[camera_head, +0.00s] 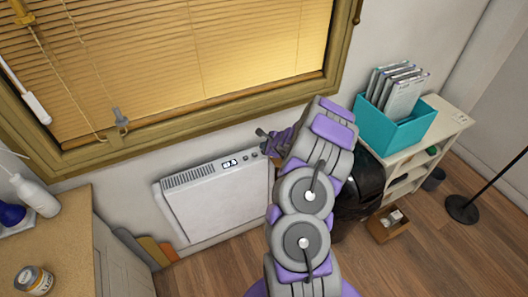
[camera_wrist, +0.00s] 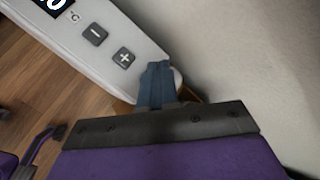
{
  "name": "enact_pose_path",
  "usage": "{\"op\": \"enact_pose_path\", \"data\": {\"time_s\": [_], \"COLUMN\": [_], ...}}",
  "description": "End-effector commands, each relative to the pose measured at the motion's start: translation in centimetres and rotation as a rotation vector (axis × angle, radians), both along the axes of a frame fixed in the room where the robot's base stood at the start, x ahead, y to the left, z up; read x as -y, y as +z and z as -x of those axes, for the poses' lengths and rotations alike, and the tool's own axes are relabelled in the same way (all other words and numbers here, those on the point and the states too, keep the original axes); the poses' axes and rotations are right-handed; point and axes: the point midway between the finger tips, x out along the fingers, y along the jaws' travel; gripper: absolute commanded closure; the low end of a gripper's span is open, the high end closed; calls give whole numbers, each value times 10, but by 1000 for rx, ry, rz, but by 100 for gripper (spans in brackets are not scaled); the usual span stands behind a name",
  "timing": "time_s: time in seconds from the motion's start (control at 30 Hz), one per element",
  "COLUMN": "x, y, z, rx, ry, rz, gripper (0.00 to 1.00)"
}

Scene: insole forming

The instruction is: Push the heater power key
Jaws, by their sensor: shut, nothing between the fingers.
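The white heater (camera_head: 225,205) is mounted on the wall below the window. Its top panel carries a small dark display (camera_head: 230,163) and several keys at its right end. In the wrist view the heater's top (camera_wrist: 140,40) shows the display (camera_wrist: 52,4), a minus key (camera_wrist: 95,35) and a plus key (camera_wrist: 123,57). My gripper (camera_head: 263,134) is at the right end of the heater's top; it also shows in the wrist view (camera_wrist: 157,70). It is shut and empty, with its tips just beyond the plus key over the panel's end. No power key is visible; the fingers cover part of that end.
A teal file box (camera_head: 390,130) stands on a white shelf (camera_head: 440,125) at the right. A dark bag (camera_head: 365,185) and a small wooden box (camera_head: 388,225) are beside the shelf. A wooden-topped cabinet (camera_head: 65,235) is at the left. Open floor lies in front.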

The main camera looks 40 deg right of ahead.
Motion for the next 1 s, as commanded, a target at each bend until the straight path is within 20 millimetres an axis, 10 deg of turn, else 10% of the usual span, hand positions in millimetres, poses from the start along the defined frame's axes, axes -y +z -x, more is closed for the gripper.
{"op": "enact_pose_path", "data": {"time_s": [1.0], "x": [-1], "y": [-7], "z": [1], "rx": [0], "ry": [0], "rz": [0], "gripper": [100]}}
